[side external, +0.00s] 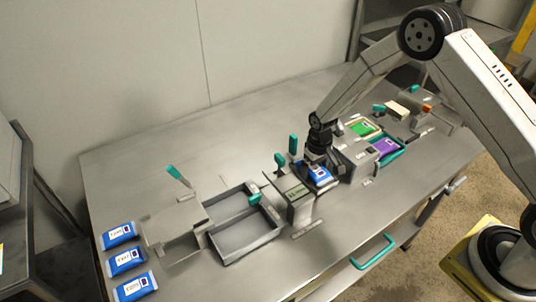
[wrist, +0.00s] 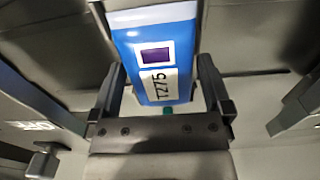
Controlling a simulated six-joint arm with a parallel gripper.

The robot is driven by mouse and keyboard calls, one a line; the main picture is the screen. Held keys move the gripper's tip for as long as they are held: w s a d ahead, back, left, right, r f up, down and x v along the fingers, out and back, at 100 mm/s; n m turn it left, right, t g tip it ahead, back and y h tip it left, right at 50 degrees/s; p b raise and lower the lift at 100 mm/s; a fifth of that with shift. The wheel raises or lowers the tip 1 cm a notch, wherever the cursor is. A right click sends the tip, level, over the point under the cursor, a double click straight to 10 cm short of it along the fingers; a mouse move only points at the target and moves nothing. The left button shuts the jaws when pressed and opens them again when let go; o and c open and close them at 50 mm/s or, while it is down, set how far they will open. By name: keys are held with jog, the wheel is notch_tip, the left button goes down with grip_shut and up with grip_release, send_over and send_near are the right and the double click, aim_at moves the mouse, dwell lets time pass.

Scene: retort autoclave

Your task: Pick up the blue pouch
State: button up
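In the wrist view the blue pouch (wrist: 155,75) shows a dark square and the print "TZ75". My gripper (wrist: 161,72) has one finger along each side of it, with narrow gaps showing, so the fingers look open around the pouch. Three similar blue pouches lie in a column at the table's left end: a back one (side external: 118,234), a middle one (side external: 126,260) and a front one (side external: 135,286).
A fixture with a teal lever (side external: 292,145) stands close left of my gripper. A green pouch (side external: 362,130) and a purple pouch (side external: 384,147) lie to its right. The back left worktop is clear.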

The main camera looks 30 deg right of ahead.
jog(key=c, duration=1)
jog(key=shift+o, duration=0.2)
jog(key=shift+r, duration=0.15)
jog(key=shift+r, duration=0.75)
jog(key=s+r, duration=1.1)
jog(key=s, duration=0.3)
jog(key=shift+d+r, duration=0.15)
jog(key=shift+w, duration=0.1)
jog(key=w+r, duration=0.3)
jog(key=w, duration=0.2)
jog(key=shift+w+d, duration=0.35)
jog(key=shift+d, duration=0.05)
